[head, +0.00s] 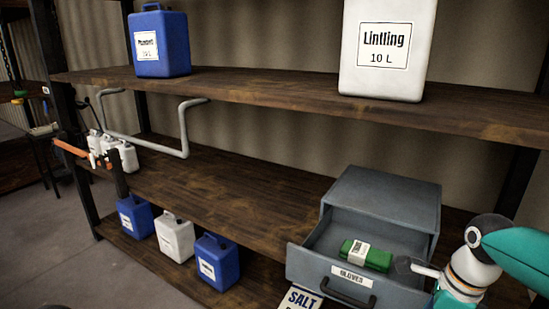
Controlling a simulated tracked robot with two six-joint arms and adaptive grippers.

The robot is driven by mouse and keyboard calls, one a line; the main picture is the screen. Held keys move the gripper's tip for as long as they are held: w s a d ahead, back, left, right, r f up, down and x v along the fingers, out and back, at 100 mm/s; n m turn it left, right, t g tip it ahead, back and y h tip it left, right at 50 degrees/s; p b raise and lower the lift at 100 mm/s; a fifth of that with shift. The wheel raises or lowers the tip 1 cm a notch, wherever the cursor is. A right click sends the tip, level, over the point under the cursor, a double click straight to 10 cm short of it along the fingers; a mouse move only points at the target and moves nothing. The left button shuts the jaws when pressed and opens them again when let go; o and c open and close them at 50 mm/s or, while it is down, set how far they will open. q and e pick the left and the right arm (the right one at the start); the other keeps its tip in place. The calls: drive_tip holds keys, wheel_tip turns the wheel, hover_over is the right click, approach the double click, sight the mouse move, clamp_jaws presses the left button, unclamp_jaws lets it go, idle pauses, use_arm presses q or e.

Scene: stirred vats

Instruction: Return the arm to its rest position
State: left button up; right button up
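My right arm (470,265) comes in from the right edge with teal and white links. Its wrist part is at the lower right, beside the grey drawer unit (385,200), and runs down to the bottom edge. The fingers of my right gripper cannot be made out. A grey rounded part with a white link shows at the drawer's right side; I cannot tell what it is. My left arm and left gripper are not in view.
The drawer (305,262), labelled for gloves, stands open with a green pack (366,255) inside. Blue (160,43) and white (388,48) canisters stand on the upper shelf (270,93). The middle shelf (210,185) is largely clear.

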drive_tip(key=s+a+f+n+g+y, duration=0.1)
drive_tip(key=s+a+f+n, duration=0.45)
drive_tip(key=f, duration=0.65)
drive_tip(key=s+a+f+n+g+y, duration=0.1)
drive_tip(key=s+a+f+n, duration=0.45)
drive_tip(key=f, duration=0.65)
drive_tip(key=s+a+f+n+g+y, duration=0.15)
drive_tip(key=s+a+f+n, duration=0.4)
drive_tip(key=f, duration=0.55)
drive_tip(key=w+n+t, duration=0.1)
drive_tip(key=n, duration=0.1)
drive_tip(key=w+n+t, duration=0.1)
drive_tip(key=n, duration=0.1)
drive_tip(key=w+f+n+t+h, duration=0.1)
drive_tip(key=n, duration=0.1)
drive_tip(key=shift+w, duration=0.35)
